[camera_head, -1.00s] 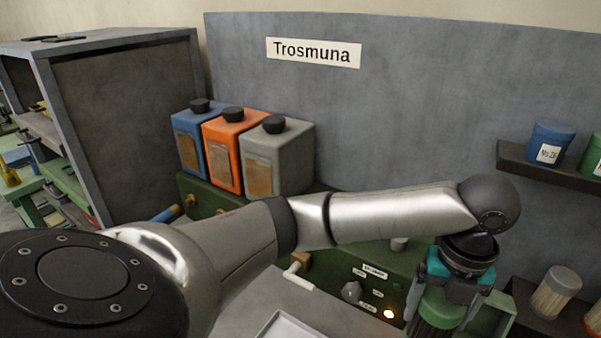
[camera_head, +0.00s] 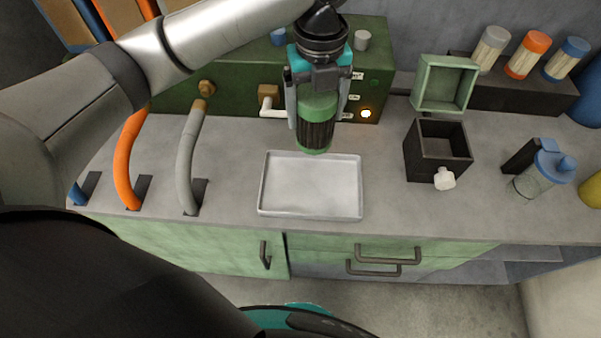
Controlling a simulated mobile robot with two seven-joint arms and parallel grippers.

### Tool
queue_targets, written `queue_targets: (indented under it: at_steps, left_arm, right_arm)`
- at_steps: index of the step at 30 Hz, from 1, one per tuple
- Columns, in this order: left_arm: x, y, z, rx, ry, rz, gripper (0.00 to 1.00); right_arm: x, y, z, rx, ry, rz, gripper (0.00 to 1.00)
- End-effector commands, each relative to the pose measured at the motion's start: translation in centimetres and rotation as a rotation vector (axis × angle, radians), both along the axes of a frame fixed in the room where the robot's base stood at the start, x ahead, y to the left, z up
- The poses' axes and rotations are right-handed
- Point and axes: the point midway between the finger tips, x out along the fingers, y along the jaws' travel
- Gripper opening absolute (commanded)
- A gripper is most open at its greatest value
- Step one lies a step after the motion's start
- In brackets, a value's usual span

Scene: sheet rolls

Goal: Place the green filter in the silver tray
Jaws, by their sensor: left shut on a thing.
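The green filter (camera_head: 316,123) has green end caps and a dark ribbed middle. My left gripper (camera_head: 317,108) is shut on it and holds it upright, with a finger on each side. The filter hangs above the back edge of the silver tray, near its middle in the picture. The silver tray (camera_head: 310,188) is a shallow rectangle on the grey counter, and it is empty. My right gripper does not show.
A green machine (camera_head: 230,83) with a lit lamp stands behind the tray. Orange (camera_head: 128,165) and grey (camera_head: 186,160) hoses run down at left.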

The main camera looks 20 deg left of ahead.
Motion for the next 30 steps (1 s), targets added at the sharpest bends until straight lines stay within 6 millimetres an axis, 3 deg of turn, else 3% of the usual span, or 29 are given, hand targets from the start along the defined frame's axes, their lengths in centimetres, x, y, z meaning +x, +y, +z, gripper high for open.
queue_targets:
  at_steps: [3, 13, 23, 30]
  left_arm:
    - [-0.1, 0.1, -3.4, 0.001, 0.007, 0.002, 0.09]
    - [-0.1, 0.0, -11.9, 0.001, 0.003, 0.001, 0.09]
    - [0.0, 0.0, -14.9, 0.000, 0.001, 0.000, 0.09]
    - [-0.1, 0.0, -18.3, 0.000, 0.001, -0.001, 0.09]
  right_arm:
    - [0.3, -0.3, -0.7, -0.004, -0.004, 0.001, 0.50]
    - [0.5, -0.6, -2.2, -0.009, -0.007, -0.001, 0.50]
    - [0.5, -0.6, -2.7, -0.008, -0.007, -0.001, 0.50]
    - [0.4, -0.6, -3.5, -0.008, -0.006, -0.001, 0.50]
